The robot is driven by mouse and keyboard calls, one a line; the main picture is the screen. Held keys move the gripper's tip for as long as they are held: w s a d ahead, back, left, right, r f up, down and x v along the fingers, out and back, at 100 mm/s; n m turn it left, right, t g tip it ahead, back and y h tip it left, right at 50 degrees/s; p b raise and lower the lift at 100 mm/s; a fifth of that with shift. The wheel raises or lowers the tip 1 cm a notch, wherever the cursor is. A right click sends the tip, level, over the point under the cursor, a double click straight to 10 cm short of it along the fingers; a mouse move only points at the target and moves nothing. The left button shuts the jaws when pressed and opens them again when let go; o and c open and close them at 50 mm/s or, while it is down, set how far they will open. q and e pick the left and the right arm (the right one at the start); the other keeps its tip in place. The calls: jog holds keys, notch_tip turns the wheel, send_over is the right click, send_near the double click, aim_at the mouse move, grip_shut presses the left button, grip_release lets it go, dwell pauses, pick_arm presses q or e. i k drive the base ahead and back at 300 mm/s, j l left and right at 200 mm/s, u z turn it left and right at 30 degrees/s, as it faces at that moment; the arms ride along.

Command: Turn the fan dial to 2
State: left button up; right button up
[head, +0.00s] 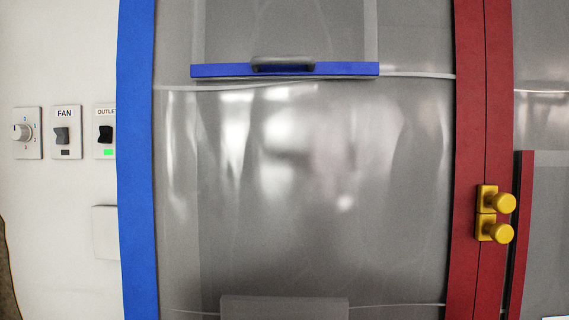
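The fan dial (20,131) is a round pale knob on a light wall plate at the far left, with small marks around it. Its marks are too small to read surely, so I cannot tell its setting. Right of it is a switch plate labelled FAN (62,132) with a grey rocker and a dark indicator below. Neither of my grippers shows in the head view.
An OUTLET switch (105,133) with a lit green indicator sits beside the blue frame post (137,160). A blank plate (105,232) is below it. Glossy grey panels fill the middle, with a blue handle bar (215,71). Red posts (466,150) carry yellow knobs (503,203).

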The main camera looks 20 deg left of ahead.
aim_at(23, 133)
jog(key=u, duration=1.95)
